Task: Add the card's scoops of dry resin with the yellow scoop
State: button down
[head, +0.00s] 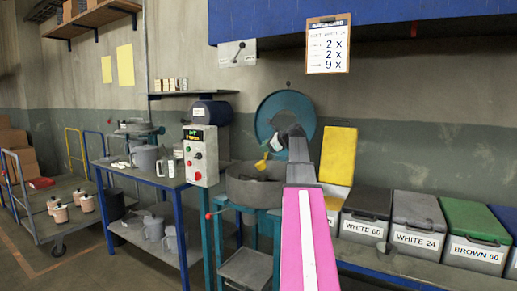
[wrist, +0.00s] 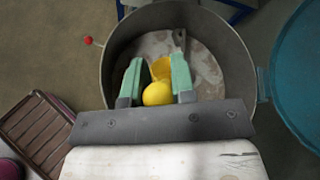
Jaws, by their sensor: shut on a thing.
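The yellow scoop (head: 262,164) is in my gripper (head: 278,145), above the grey round mixing pan (head: 240,192). In the wrist view my gripper (wrist: 156,82) has its two green fingers on either side of the scoop (wrist: 158,94), and the pan (wrist: 106,72) lies below. Pale material (wrist: 205,70) covers part of the pan floor. I cannot tell whether the scoop holds resin. The card (head: 328,45) hangs at top, reading 2 x, 2 x and 9 x; its small row labels are unreadable. A bin with its yellow lid (head: 339,155) raised stands right of the pan.
Closed bins marked WHITE 60 (head: 367,203), WHITE 24 (head: 417,240) and BROWN 60 (head: 474,250) stand at right. The teal round lid (head: 270,108) stands raised behind the pan. A control box (head: 201,155) and a blue-legged bench (head: 150,178) with jugs are at left.

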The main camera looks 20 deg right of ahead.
jog(key=shift+s+d+f+m+t+y, duration=0.3)
jog(key=shift+d+m+t+y, duration=0.15)
jog(key=shift+d+t+y, duration=0.25)
jog(key=shift+s+d+f+m+t+y, duration=0.3)
jog(key=shift+d+m+t+y, duration=0.15)
jog(key=shift+d+y, duration=0.3)
jog(key=shift+s+d+f+m+t+y, duration=0.2)
jog(key=shift+s+d+m+t+y, duration=0.15)
jog(key=shift+d+t+y, duration=0.4)
jog(key=shift+d, duration=0.1)
